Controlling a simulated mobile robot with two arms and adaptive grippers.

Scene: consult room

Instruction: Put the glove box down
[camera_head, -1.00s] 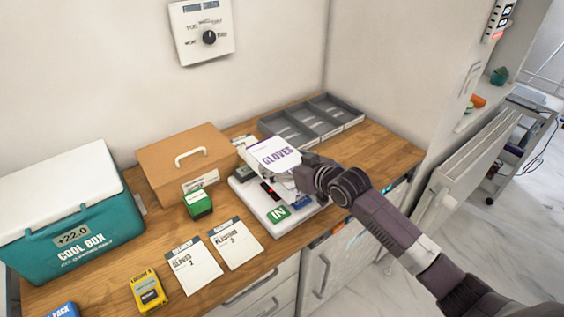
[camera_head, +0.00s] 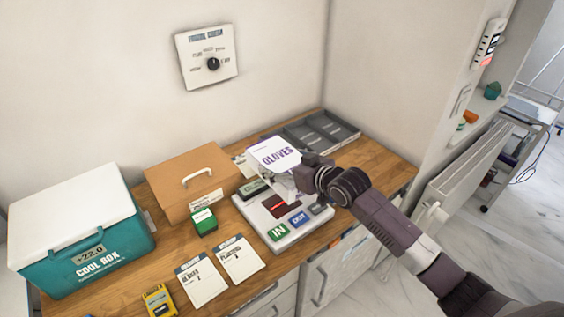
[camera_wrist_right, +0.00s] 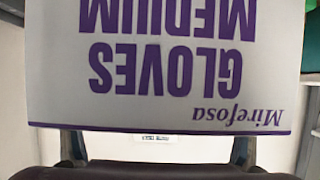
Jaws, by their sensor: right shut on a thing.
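The white glove box (camera_head: 274,153) with purple "GLOVES" lettering is in my right gripper (camera_head: 301,174), which is shut on it. In the head view the box is above the back part of a white device (camera_head: 296,236) with green "IN" and blue "OUT" labels; I cannot tell the exact height. The box (camera_wrist_right: 165,60) fills most of the right wrist view, its lettering upside down, with finger parts showing below its edge. My left gripper is not in view.
A grey divided tray (camera_head: 335,128) stands at the back right of the wooden counter (camera_head: 385,176). A brown case (camera_head: 172,170), a small green box (camera_head: 203,221), two cards (camera_head: 241,258) and a teal cool box (camera_head: 85,254) stand or lie to the left. Bare counter shows right of the tray.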

